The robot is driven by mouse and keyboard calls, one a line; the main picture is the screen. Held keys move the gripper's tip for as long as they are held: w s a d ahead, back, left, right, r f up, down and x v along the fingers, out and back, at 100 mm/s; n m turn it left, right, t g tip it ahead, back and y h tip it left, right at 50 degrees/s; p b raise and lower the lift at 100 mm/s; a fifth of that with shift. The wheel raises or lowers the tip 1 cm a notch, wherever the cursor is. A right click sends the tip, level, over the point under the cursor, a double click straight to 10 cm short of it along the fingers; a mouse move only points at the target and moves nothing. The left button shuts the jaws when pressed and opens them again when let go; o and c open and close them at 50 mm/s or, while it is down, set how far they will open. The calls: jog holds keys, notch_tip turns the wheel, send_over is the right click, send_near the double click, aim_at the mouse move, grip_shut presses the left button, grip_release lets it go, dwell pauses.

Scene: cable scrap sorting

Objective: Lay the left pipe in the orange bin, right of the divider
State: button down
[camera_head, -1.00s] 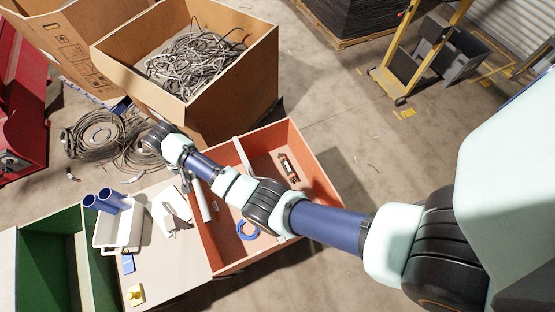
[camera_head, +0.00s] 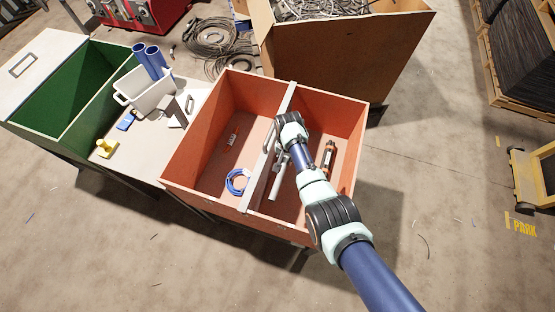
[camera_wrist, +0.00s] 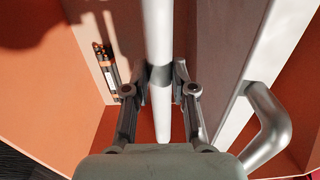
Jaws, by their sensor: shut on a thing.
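My gripper (camera_head: 284,160) is shut on a light grey pipe (camera_head: 277,183), seen close in the wrist view (camera_wrist: 158,35) running between the fingers. The pipe is over or inside the right compartment of the orange bin (camera_head: 345,111), roughly parallel to the pale divider (camera_head: 262,165) and right of it. I cannot tell whether it touches the floor. My wrist hides its far end in the head view. A bent grey bar (camera_wrist: 268,128) is at the divider, left of the pipe in the head view.
An orange-and-black part (camera_head: 328,157) lies in the right compartment. A blue cable coil (camera_head: 237,181) and a small red part (camera_head: 233,137) lie in the left one. A cable-filled box (camera_head: 350,50) stands behind.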

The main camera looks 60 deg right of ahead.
notch_tip(320, 180, down, 6)
jog(key=b, duration=1.4)
send_over(284, 186)
notch_tip(284, 186, down, 15)
jog(key=shift+f, duration=0.2)
notch_tip(284, 186, down, 5)
jog(key=b, duration=0.4)
jog(key=shift+d+r+b, duration=0.1)
jog(key=shift+r+b, duration=0.1)
jog(key=shift+b, duration=0.15)
jog(key=shift+r, duration=0.25)
jog(key=shift+f, duration=0.2)
jog(key=c, duration=1)
grip_release()
jog(key=shift+o, duration=0.2)
jog(key=shift+r, duration=0.15)
notch_tip(284, 186, up, 12)
jog(key=p, duration=1.1)
